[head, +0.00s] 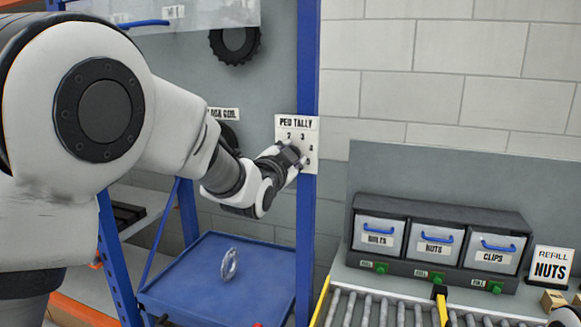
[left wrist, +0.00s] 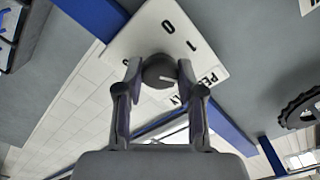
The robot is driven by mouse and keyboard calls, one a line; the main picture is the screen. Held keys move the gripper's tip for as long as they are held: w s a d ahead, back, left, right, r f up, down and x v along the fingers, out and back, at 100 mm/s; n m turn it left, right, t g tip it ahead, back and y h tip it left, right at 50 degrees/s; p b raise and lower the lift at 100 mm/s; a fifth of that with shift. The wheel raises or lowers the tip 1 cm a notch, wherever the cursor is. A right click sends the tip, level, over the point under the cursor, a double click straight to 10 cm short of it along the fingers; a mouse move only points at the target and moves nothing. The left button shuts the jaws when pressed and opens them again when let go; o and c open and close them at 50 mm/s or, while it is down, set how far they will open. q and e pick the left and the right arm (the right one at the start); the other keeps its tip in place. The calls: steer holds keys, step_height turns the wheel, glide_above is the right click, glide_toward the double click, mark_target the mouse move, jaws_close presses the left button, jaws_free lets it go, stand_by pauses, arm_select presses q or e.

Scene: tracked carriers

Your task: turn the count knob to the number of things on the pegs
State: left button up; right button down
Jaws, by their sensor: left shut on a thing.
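The white PEG TALLY plate (head: 312,128) is on the blue upright, with the numbers 2, 3, 4 and 5 readable in the head view. In the left wrist view the plate (left wrist: 155,35) shows 0 and 1. The dark round count knob (left wrist: 158,70) has a pale pointer line; which number it points at is unclear. My left gripper (head: 291,155) is shut on the knob, one finger on each side. A black toothed ring (head: 234,46) hangs on the grey back panel. A second dark round thing (head: 229,134) is mostly hidden behind my left arm. My right gripper is not seen.
A silver ring (head: 229,264) stands on the blue tray (head: 195,290) below. At right are bins marked BOLTS, NUTS and CLIPS (head: 436,243), a roller conveyor (head: 385,310) and a REFILL NUTS sign (head: 550,267). The blue upright (head: 307,240) runs close beside my left gripper.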

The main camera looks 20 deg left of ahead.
arm_select(q)
steer(key=shift+f+m+b, duration=0.2)
steer(key=shift+m+b, duration=3.1)
steer(key=shift+m, duration=2)
steer(key=o, duration=1.1)
steer(key=shift+o, duration=0.2)
